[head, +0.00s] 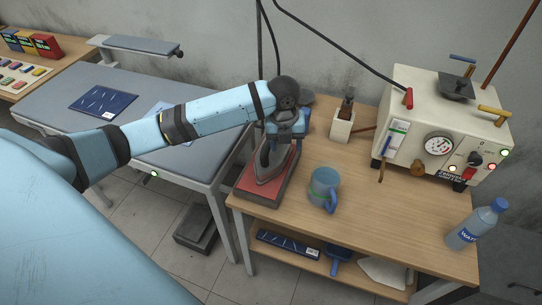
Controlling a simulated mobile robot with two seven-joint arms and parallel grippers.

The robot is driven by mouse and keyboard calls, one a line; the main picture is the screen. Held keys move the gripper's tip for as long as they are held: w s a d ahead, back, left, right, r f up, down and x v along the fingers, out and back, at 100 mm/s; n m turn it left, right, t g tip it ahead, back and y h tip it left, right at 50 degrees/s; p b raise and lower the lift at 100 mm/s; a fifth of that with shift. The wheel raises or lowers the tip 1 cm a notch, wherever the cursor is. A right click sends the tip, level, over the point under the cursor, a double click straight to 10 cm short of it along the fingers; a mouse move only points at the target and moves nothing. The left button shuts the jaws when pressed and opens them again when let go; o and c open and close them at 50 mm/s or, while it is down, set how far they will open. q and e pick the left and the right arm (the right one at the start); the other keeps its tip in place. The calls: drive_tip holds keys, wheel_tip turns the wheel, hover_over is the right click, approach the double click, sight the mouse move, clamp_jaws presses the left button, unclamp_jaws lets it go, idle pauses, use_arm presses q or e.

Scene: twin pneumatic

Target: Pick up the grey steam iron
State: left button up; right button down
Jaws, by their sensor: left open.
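The grey steam iron (277,166) rests flat on a red-topped pad (259,193) at the left end of the wooden table (340,238). Its sole points toward the front of the table. My left arm reaches in from the left, and my left gripper (272,143) is over the iron, open, with its fingers close around the handle area. The gripper and wrist hide the rear and part of the handle, so I cannot tell whether the fingers touch it. My right gripper is not in view.
A blue mug (324,188) stands just right of the iron. A cream boiler unit (440,125), a small holder (343,124) and a water bottle (478,224) are also on the table. A grey ironing board (100,92) is at left. Cables hang behind.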

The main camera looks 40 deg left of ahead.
use_arm(q)
drive_tip(key=w+a+r+m, duration=0.4)
drive_tip(key=w+a+r, duration=0.15)
drive_tip(key=a, duration=0.25)
drive_tip(key=shift+g+y, duration=0.3)
drive_tip(key=shift+y, duration=0.1)
drive_tip(key=f, duration=0.7)
drive_tip(key=shift+s+a+f+p, duration=0.1)
drive_tip(key=shift+a+f+p, duration=0.05)
drive_tip(key=shift+a+p, duration=0.15)
drive_tip(key=f, duration=0.3)
drive_tip(key=s+f+p, duration=0.1)
drive_tip(key=shift+d+f, duration=0.35)
drive_tip(key=shift+f, duration=0.4)
drive_tip(key=shift+c, duration=0.3)
clamp_jaws()
